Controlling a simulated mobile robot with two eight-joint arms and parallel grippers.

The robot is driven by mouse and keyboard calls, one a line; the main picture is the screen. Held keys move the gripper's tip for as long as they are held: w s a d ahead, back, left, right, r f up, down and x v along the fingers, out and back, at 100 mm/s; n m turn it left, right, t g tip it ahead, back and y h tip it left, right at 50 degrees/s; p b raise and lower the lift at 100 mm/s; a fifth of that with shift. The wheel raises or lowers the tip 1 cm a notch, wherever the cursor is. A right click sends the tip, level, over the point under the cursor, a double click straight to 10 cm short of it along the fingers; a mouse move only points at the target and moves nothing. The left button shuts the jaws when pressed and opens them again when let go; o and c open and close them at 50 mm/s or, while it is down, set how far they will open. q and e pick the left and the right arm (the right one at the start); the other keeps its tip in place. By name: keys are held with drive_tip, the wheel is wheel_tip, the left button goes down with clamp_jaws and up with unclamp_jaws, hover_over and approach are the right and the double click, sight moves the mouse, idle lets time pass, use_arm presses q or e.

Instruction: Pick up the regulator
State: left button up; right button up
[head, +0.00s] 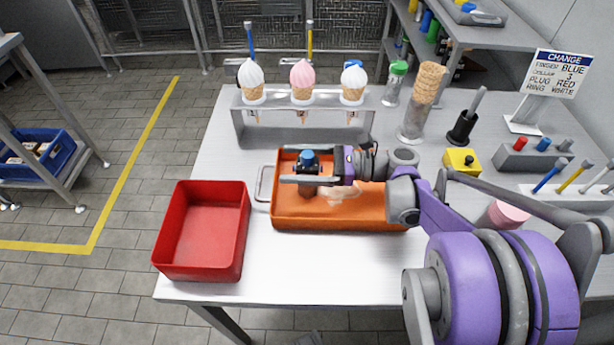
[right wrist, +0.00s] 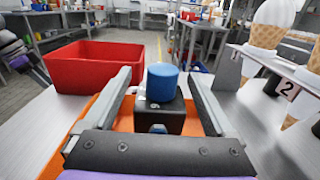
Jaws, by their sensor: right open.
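The regulator, a black block with a round blue knob (head: 307,157), is at the left part of the orange tray (head: 330,220). In the right wrist view the regulator (right wrist: 162,84) stands upright between the fingers. My right gripper (head: 298,168) is open, with one finger on each side of the regulator. In the right wrist view a gap shows between the block and each finger of the gripper (right wrist: 160,88).
A red bin (head: 200,235) stands left of the tray. Behind it a metal rack (head: 290,125) holds several ice cream cones. A yellow block with a black knob (head: 461,161) and a sign (head: 549,85) are to the right.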

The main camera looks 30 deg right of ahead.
drive_tip(key=shift+w+a, duration=0.15)
drive_tip(key=shift+a, duration=0.1)
clamp_jaws()
idle(0.3)
